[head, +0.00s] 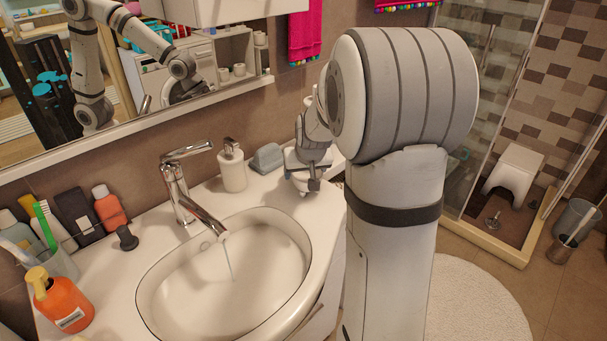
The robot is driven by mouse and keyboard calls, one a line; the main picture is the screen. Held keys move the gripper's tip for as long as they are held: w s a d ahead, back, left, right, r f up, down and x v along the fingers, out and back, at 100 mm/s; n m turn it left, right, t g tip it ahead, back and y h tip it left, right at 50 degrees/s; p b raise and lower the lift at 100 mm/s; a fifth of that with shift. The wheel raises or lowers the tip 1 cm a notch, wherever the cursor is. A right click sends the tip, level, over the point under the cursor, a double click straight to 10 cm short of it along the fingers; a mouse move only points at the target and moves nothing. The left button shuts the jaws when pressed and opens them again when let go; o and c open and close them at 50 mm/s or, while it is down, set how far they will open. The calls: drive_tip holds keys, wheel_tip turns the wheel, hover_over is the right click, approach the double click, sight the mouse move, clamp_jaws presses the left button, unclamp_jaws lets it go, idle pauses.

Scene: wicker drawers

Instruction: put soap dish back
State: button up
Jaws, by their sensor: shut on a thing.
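My gripper (312,186) is over the right rear end of the white washbasin counter, to the right of the soap dispenser. It points down and is shut on a pale thing (294,158), which I take to be the soap dish. My gripper and arm hide much of it, so its full shape and whether it touches the counter cannot be told. A blue-grey rounded block (267,157) sits on the counter just left of my gripper.
A white soap dispenser (232,167) and a chrome tap (183,190) with water running stand behind the basin (165,290). Bottles, a brush cup (57,262) and an orange pump bottle (62,302) crowd the left. A mirror (150,60) is on the wall behind.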

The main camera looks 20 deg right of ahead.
drive_tip(key=shift+f, duration=0.3)
drive_tip(key=shift+f, duration=0.1)
drive_tip(key=o, duration=1.1)
drive_tip(key=shift+s+r, duration=0.1)
drive_tip(key=shift+r, duration=0.2)
drive_tip(key=v, duration=1.1)
drive_tip(key=s+a+f+g, duration=0.1)
drive_tip(key=s+a, duration=0.2)
drive_tip(key=s, duration=0.4)
drive_tip(key=s+a+f+n+g, duration=0.1)
drive_tip(key=s+a+f, duration=0.1)
drive_tip(key=s+a, duration=0.2)
drive_tip(key=s+a+f+n+g+y, duration=0.1)
drive_tip(key=s+a, duration=0.3)
drive_tip(key=s, duration=0.6)
drive_tip(key=shift+s+f+g, duration=0.3)
drive_tip(key=shift+s+f, duration=0.1)
